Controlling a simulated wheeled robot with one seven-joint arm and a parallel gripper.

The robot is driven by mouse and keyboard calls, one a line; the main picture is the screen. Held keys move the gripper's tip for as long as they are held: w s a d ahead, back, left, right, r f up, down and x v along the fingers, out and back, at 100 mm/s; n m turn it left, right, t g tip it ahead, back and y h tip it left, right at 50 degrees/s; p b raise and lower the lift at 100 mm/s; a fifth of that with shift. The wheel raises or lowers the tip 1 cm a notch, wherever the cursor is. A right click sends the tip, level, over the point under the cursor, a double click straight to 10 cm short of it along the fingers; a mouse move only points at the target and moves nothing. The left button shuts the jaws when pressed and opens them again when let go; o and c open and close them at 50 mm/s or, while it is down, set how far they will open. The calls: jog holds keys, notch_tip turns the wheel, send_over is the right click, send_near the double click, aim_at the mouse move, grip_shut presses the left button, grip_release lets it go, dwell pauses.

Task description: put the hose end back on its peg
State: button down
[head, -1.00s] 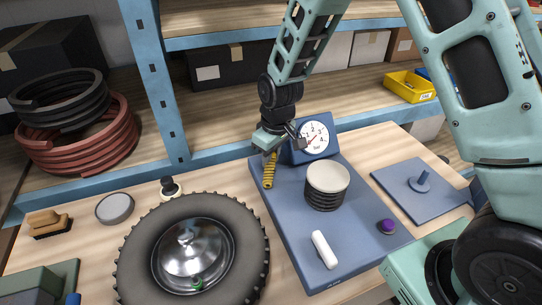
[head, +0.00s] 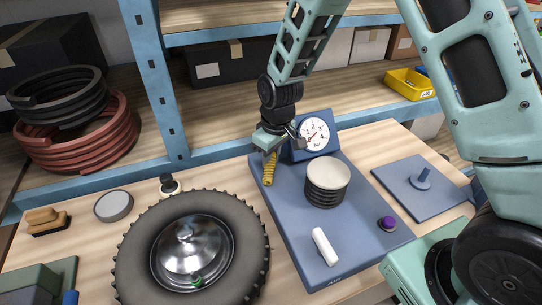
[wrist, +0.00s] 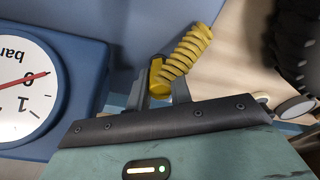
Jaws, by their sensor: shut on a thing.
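The yellow coiled hose (head: 269,172) hangs down beside the gauge, over the back left part of the blue pump base. Its plain cylindrical end (wrist: 157,76) sits between my fingers in the wrist view. My gripper (head: 271,151) is shut on this hose end, just left of the gauge. In the wrist view my gripper (wrist: 157,92) shows at the lower middle, with the coil (wrist: 187,48) running up and right from it. A short blue peg (head: 423,177) stands on a flat blue plate (head: 404,189) to the right, well away from my gripper.
The blue pump base (head: 290,232) carries a round gauge (head: 314,134), a black bellows with a pale top (head: 327,177), a white handle (head: 324,246) and a purple knob (head: 387,223). A tyre (head: 130,245) lies to the left. A shelf upright (head: 156,80) stands behind.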

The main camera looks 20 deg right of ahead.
jog(key=c, duration=0.6)
grip_release()
jog(key=shift+r, duration=0.1)
dwell(0.3)
jog(key=shift+r+p, duration=1.1)
jog(key=shift+r, duration=0.3)
jog(key=shift+r, duration=0.1)
jog(key=shift+r+p, duration=2.6)
jog(key=shift+r, duration=0.85)
jog(key=shift+a, duration=0.1)
